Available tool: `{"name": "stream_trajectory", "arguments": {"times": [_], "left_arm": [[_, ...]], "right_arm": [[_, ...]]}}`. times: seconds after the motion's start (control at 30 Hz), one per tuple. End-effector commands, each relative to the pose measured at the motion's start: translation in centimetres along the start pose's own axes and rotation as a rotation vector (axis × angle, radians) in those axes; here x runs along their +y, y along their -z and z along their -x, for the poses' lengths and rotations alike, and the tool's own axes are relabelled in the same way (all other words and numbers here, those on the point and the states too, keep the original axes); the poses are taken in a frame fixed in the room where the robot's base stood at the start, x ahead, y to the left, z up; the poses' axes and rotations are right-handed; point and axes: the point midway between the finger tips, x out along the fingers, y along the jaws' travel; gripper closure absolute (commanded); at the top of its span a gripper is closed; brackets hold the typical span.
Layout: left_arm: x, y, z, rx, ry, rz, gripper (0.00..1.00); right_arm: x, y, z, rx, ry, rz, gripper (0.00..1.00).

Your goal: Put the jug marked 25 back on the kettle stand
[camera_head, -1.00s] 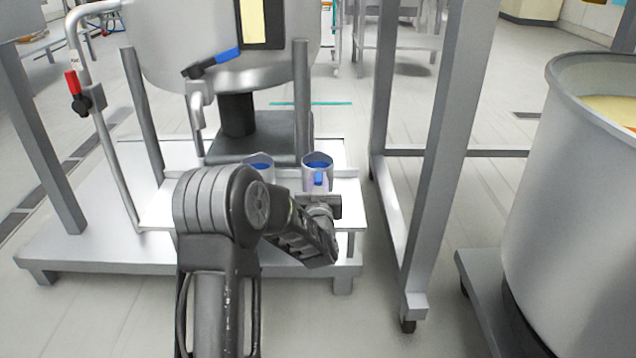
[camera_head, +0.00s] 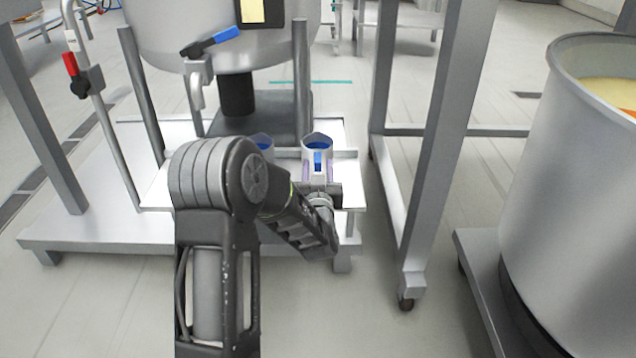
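A white jug with a blue inside and a blue handle strip (camera_head: 317,142) appears upright at the front right of the kettle stand (camera_head: 120,226). No number is readable on it. A second blue-lined jug (camera_head: 263,143) is just left of it, mostly hidden by my arm. My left gripper (camera_head: 318,172) is at the near side of the right jug. Its two purplish fingers show apart, one on each side of the handle strip, so it looks open. Contact with the jug and the jug's base cannot be made out. My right gripper is out of view.
The steel kettle (camera_head: 200,45) with its blue-handled valve (camera_head: 212,42) rises behind the jugs. A red-handled pipe (camera_head: 72,70) stands left. A steel frame (camera_head: 436,140) stands close on the right, then a large pot (camera_head: 565,190). The floor between is clear.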

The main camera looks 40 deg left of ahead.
Motion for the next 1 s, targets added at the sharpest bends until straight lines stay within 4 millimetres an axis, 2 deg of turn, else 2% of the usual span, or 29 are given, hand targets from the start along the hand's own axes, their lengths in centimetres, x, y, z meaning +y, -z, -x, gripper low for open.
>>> {"name": "stream_trajectory", "arguments": {"times": [0.03,0.3,0.4,0.57,1.0], "left_arm": [[0.1,0.3,1.1,-0.004,-0.002,-0.001,0.60],[0.0,0.3,6.6,-0.003,-0.002,-0.001,0.60],[0.0,-0.2,7.8,0.001,-0.001,0.001,0.60],[0.0,-0.1,8.7,0.001,0.000,0.000,0.60],[0.0,0.0,8.7,0.000,0.001,0.000,0.60]], "right_arm": [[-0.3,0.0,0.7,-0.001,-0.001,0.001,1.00],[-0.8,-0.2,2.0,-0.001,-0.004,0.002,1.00],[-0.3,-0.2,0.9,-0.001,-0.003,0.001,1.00],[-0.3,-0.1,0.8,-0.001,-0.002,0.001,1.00],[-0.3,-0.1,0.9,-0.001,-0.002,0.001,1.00]]}}
